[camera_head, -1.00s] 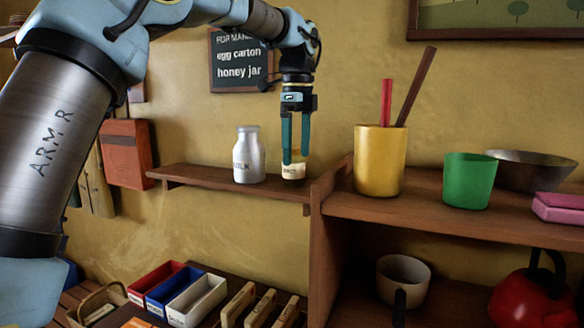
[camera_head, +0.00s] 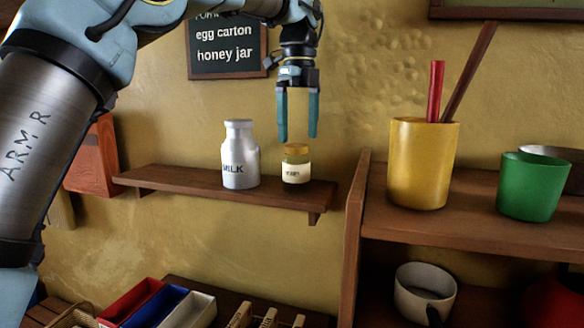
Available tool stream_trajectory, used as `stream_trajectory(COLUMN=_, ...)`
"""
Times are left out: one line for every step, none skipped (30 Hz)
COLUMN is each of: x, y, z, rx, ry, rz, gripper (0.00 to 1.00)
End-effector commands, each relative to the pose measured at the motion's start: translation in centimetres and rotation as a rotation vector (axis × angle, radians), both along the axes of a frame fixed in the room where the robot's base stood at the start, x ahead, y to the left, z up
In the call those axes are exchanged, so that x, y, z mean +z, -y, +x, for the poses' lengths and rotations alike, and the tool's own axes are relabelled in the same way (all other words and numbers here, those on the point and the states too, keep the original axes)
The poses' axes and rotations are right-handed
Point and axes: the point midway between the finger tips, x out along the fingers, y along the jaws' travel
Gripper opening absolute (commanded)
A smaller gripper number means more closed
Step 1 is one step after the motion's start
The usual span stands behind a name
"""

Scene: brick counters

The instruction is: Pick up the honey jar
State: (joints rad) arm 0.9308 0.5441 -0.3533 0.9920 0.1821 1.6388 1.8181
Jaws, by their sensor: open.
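The honey jar (camera_head: 296,165) is a small jar with a yellowish top and a pale label. It stands upright on the wall shelf (camera_head: 188,184), to the right of the grey milk bottle (camera_head: 239,156). My gripper (camera_head: 298,138) points down above the jar with its two teal fingers apart. The fingertips are around the height of the jar's top. I cannot tell whether they touch it. Nothing is held between the fingers.
The milk bottle stands close on the left of the jar. To the right, a taller shelf unit (camera_head: 353,235) carries a yellow cup (camera_head: 421,165) with sticks and a green cup (camera_head: 532,187). A chalkboard (camera_head: 226,47) hangs on the wall behind.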

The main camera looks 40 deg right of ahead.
Motion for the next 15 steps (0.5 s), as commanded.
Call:
stream_trajectory(x=-0.9, y=-0.1, z=0.0, rx=0.001, ry=0.0, rz=0.003, gripper=1.0)
stream_trajectory(x=-1.3, y=-0.2, z=0.0, rx=0.001, ry=-0.001, rz=0.004, gripper=1.0)
stream_trajectory(x=-1.9, y=-0.1, z=0.0, rx=0.001, ry=0.0, rz=0.004, gripper=1.0)
stream_trajectory(x=-2.3, y=-0.1, z=0.0, rx=0.001, ry=0.0, rz=0.003, gripper=1.0)
stream_trajectory(x=-2.7, y=-0.1, z=0.0, rx=0.001, ry=0.0, rz=0.003, gripper=1.0)
stream_trajectory(x=-3.0, y=-0.1, z=0.0, rx=0.001, ry=0.0, rz=0.002, gripper=1.0)
stream_trajectory(x=-3.3, y=-0.1, z=0.0, rx=0.001, ry=0.0, rz=0.001, gripper=1.0)
stream_trajectory(x=-3.5, y=-0.1, z=0.0, rx=0.001, ry=0.0, rz=0.001, gripper=1.0)
stream_trajectory(x=-3.7, y=-0.1, z=0.0, rx=0.001, ry=0.0, rz=0.001, gripper=1.0)
stream_trajectory(x=-3.8, y=-0.1, z=0.0, rx=0.002, ry=0.0, rz=0.001, gripper=1.0)
stream_trajectory(x=-3.9, y=-0.2, z=0.0, rx=0.002, ry=0.0, rz=0.001, gripper=1.0)
stream_trajectory(x=-4.2, y=-0.2, z=0.0, rx=0.001, ry=0.0, rz=0.002, gripper=1.0)
stream_trajectory(x=-4.4, y=-0.3, z=0.0, rx=0.002, ry=0.0, rz=0.002, gripper=1.0)
stream_trajectory(x=-4.7, y=-0.3, z=0.0, rx=0.002, ry=-0.001, rz=0.002, gripper=1.0)
stream_trajectory(x=-5.2, y=-0.5, z=0.0, rx=0.002, ry=-0.001, rz=0.003, gripper=1.0)
